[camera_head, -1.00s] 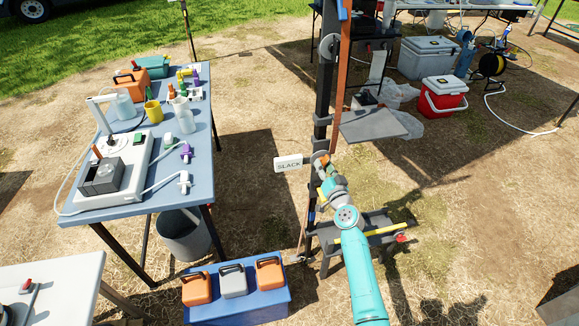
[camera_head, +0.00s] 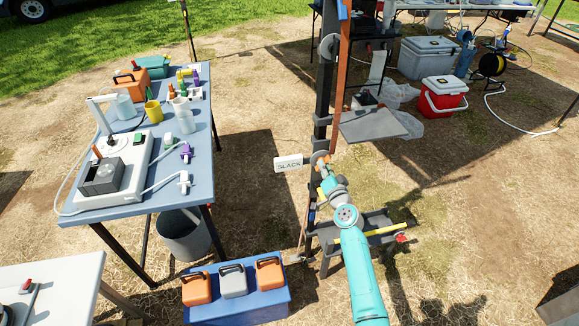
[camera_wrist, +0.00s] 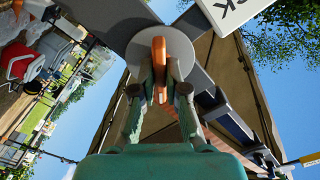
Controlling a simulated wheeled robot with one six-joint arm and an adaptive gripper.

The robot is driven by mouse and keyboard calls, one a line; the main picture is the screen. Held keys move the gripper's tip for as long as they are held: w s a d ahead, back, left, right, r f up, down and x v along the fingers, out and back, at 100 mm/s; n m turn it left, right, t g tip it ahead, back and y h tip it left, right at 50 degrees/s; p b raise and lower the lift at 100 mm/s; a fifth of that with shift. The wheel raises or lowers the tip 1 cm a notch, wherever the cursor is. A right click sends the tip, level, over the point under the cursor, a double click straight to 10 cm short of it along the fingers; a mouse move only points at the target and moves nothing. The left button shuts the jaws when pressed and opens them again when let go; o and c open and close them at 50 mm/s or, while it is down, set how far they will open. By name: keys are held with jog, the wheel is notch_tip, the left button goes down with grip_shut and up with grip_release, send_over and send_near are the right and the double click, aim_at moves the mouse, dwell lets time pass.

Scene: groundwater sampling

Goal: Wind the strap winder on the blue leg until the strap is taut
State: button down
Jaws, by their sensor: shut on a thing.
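The strap winder (camera_head: 319,158) is a grey disc with an orange handle on the dark upright leg. In the wrist view the disc (camera_wrist: 183,50) fills the upper middle, with the orange handle (camera_wrist: 159,52) standing across it. My gripper (camera_wrist: 163,88) is shut on the handle, one finger on each side. In the head view my gripper (camera_head: 323,168) is small and partly hidden by my arm. The orange-brown strap (camera_head: 342,90) runs up beside the leg (camera_head: 322,100). A white sign reading SLACK (camera_head: 289,164) is fixed left of the winder.
A blue-topped table (camera_head: 165,165) with bottles and instruments stands to the left. A blue box (camera_head: 250,305) with several small cases is at the front. A grey tray (camera_head: 372,126) juts out right of the leg. The ground to the right is mostly clear.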

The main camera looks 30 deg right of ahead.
jog(key=m, duration=0.8)
jog(key=c, duration=1.1)
grip_release()
jog(key=v, duration=1.2)
